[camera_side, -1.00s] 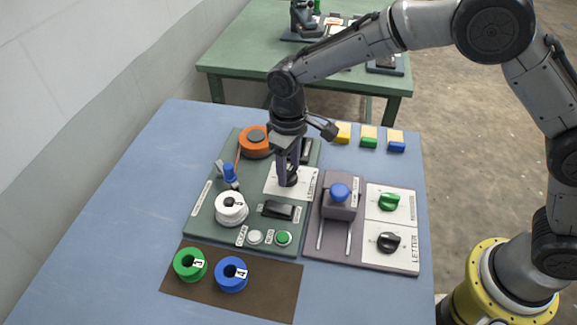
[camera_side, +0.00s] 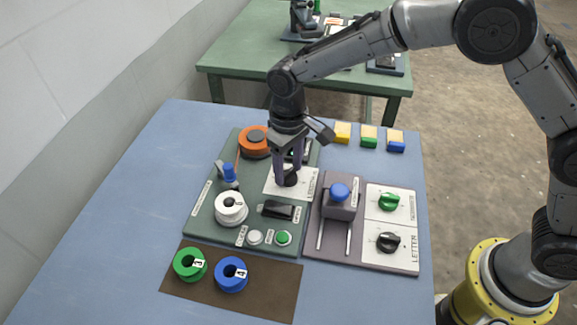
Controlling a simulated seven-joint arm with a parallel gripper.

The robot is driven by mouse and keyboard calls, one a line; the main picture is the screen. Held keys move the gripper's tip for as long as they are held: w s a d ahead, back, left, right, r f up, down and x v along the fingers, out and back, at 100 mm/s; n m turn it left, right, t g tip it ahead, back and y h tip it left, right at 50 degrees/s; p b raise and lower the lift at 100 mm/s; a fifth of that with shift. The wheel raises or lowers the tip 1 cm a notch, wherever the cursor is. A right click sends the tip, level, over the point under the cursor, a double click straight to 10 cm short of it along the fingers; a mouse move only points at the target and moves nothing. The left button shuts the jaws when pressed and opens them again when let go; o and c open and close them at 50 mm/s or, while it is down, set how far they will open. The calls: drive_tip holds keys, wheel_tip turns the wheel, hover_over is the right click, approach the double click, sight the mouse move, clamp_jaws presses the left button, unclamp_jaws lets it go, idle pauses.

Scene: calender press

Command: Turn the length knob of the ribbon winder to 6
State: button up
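The ribbon winder is a green panel (camera_side: 207,228) on the blue table. Its length knob (camera_side: 290,179) is black and sits on a white plate (camera_side: 306,187) with side lettering, at the panel's right. The dial numbers and the knob's pointer are too small to read. My gripper (camera_side: 291,172) points down at this knob. Its two dark fingers stand apart, one to the left and one to the right and behind, with the knob showing between and below them. I cannot make out whether either finger touches the knob.
The panel also holds an orange ribbon spool (camera_side: 254,141), a white spool (camera_side: 231,208), a black switch (camera_side: 277,209) and a green button (camera_side: 283,238). A grey press unit (camera_side: 340,204) with a blue knob stands close on the right. Green (camera_side: 189,265) and blue (camera_side: 231,275) spools sit in front.

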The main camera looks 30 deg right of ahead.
sight(289, 171)
drive_tip(key=shift+o, duration=1.4)
drive_tip(key=shift+f, duration=0.1)
wheel_tip(289, 171, up, 14)
